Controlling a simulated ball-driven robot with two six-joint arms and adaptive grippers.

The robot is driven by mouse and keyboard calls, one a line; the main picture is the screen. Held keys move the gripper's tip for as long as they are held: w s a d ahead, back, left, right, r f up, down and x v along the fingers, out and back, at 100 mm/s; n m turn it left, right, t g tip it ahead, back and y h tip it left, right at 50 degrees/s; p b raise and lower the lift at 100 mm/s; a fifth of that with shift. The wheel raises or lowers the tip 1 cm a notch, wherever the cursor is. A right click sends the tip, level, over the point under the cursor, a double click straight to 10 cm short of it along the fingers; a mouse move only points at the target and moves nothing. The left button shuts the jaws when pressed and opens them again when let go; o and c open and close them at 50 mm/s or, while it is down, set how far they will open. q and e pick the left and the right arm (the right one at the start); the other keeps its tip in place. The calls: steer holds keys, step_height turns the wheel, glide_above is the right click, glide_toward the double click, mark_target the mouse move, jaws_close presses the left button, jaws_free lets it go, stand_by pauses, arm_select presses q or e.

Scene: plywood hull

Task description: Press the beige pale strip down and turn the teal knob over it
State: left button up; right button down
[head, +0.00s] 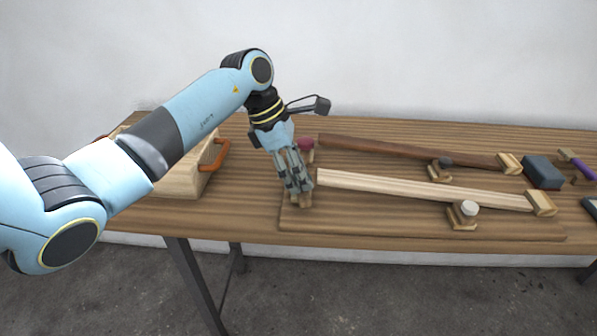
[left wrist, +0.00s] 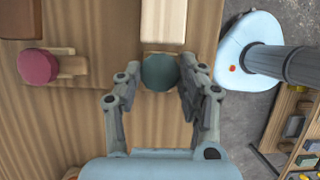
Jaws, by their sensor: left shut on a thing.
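The beige pale strip (head: 420,190) lies lengthwise on the board, its right end at a wooden block (head: 541,203). Its left end is beside my left gripper (head: 298,194); whether that end touches the board I cannot tell. In the left wrist view the strip's end (left wrist: 163,20) shows just above the teal knob (left wrist: 159,72), not under it. My left gripper (left wrist: 158,95) is shut on the teal knob, one finger on each side. In the head view the gripper hides this knob. My right gripper is not in view.
A dark brown strip (head: 400,149) lies behind, with a crimson knob (head: 305,144) at its left end. A white knob (head: 469,208) and a grey knob (head: 445,161) stand along the strips. A wooden box with an orange handle (head: 215,155) is left; a dark block (head: 542,172) is right.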

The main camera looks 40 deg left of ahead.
arm_select(q)
steer(key=o, duration=1.2)
steer(key=shift+r, duration=0.1)
steer(key=v, duration=1.2)
steer(key=shift+a, duration=0.1)
